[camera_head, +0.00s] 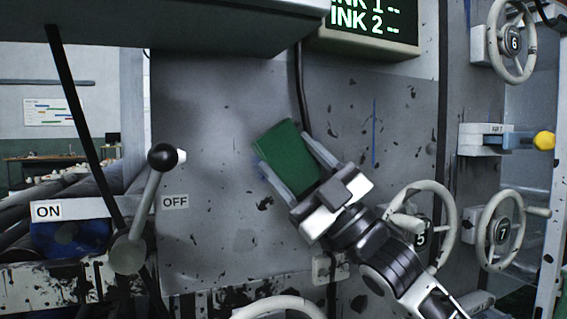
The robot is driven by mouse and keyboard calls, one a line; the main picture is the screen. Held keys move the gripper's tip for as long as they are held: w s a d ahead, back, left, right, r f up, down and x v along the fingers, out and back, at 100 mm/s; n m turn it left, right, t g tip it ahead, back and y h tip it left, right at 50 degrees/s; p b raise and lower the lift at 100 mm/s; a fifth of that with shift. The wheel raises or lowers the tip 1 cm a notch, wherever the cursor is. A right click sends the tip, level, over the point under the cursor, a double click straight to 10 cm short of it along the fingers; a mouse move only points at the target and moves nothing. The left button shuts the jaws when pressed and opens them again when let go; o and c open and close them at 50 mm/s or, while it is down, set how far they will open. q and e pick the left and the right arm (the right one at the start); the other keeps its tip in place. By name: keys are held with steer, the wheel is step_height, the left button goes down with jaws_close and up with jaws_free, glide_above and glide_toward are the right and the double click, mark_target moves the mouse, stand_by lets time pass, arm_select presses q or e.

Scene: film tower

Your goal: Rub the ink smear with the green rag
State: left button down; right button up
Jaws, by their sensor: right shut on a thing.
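My right gripper (285,156) reaches up from the lower right and is shut on the green rag (288,150). The rag looks like a flat green block between the two fingers, tilted to the left. It is in front of the grey panel (210,240); I cannot tell whether it touches it. A little blue ink smear (260,151) shows at the rag's left edge; the rag and fingers may hide more of it. A thin vertical blue streak (375,132) is on the panel to the right. My left gripper is not in view.
A black-knobbed lever (151,198) stands between the ON and OFF labels at left. Handwheels numbered 5 (445,225), 7 (484,240) and 6 (493,52) are at right, beside a yellow knob (544,140). A black cable (300,90) hangs above the rag.

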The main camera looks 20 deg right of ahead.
steer(key=d, duration=0.7)
steer(key=shift+w, duration=0.2)
steer(key=shift+s+a+p, duration=0.15)
steer(key=shift+a+p, duration=0.7)
steer(key=shift+a, duration=2.15)
steer(key=shift+s+a+p, duration=0.1)
steer(key=shift+a+p, duration=0.7)
steer(key=shift+a, duration=2.2)
